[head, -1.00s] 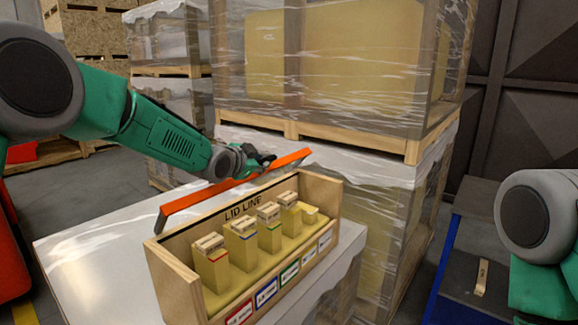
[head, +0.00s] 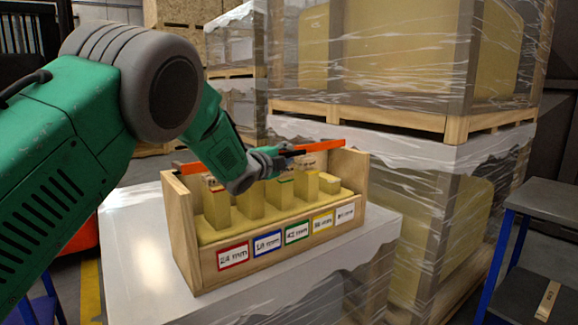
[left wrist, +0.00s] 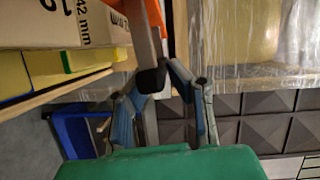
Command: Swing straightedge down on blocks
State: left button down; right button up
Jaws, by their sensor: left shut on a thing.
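Several tan blocks (head: 250,200) of different heights stand in a row in the box, above labels with coloured frames. My arm and gripper hide some block tops and part of the straightedge. Whether the straightedge touches the blocks I cannot tell. In the left wrist view, my gripper fingers (left wrist: 178,85) show close beside numbered block faces (left wrist: 55,25). My right gripper is out of view.
The box stands on a white-covered surface (head: 140,235) with bare room at its left. Wrapped pallets (head: 450,190) stand close behind and to the right. A blue-legged bench (head: 525,295) at lower right carries a small tan piece (head: 548,300).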

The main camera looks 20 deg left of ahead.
pick_arm(q)
jog(key=shift+f+m+t+b, duration=0.3)
jog(key=shift+f+m+b, duration=0.45)
jog(key=shift+b, duration=0.6)
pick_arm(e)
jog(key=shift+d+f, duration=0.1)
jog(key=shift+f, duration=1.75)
pick_arm(q)
jog(key=shift+f, duration=0.1)
jog(key=c, duration=1.5)
grip_release()
jog(key=shift+w+f, duration=0.1)
jog(key=shift+w, duration=0.05)
jog(key=shift+c, duration=0.2)
jog(key=s+a, duration=0.2)
jog(key=s, duration=0.9)
jog(key=shift+s+a+f, duration=0.15)
jog(key=shift+a+f, duration=0.05)
jog(key=shift+f, duration=0.1)
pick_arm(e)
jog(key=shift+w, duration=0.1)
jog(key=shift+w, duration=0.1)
